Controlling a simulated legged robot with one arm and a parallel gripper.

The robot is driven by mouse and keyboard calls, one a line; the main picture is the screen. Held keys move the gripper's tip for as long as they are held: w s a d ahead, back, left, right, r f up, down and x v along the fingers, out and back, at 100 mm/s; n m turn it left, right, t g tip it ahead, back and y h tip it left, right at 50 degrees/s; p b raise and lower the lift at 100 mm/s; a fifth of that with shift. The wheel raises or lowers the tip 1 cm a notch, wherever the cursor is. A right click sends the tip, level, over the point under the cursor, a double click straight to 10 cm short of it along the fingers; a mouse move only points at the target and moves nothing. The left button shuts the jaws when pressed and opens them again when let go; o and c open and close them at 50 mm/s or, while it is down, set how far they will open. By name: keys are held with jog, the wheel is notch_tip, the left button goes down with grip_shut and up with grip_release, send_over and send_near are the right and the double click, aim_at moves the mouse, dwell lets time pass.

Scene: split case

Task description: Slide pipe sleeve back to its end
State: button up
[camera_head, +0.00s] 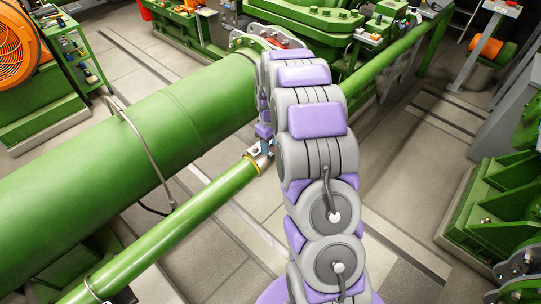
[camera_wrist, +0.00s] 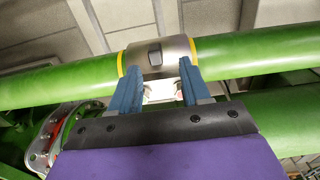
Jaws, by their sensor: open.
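The pipe sleeve (camera_wrist: 172,45) is a short grey metal collar around a green pipe (camera_wrist: 245,52). It has a dark square tab on its face and a yellow band at each end. My gripper (camera_wrist: 160,72) has two blue fingers, spread apart in front of the sleeve. Their tips are at the sleeve's lower edge, near the yellow bands. I cannot tell whether they touch it. In the head view the sleeve (camera_head: 260,157) shows only partly, at the left side of my arm. The pipe (camera_head: 180,220) runs from lower left to upper right, and my arm hides its middle.
A thick green pipe (camera_head: 120,150) runs alongside the thin one, with a thin grey hose (camera_head: 145,150) over it. Green machinery (camera_head: 500,205) stands at the right and more at the back. An orange fan (camera_head: 14,50) is at the upper left. Tiled floor (camera_head: 400,160) is clear right of my arm.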

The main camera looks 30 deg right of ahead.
aim_at(273, 155)
jog(key=f, duration=0.1)
jog(key=d+f, duration=0.1)
jog(key=f, duration=0.3)
jog(key=shift+d+f+b, duration=0.2)
jog(key=shift+d+b, duration=0.05)
jog(key=shift+b, duration=0.15)
jog(key=shift+a, duration=0.55)
jog(key=shift+c, duration=0.3)
jog(key=shift+d, duration=0.3)
grip_shut()
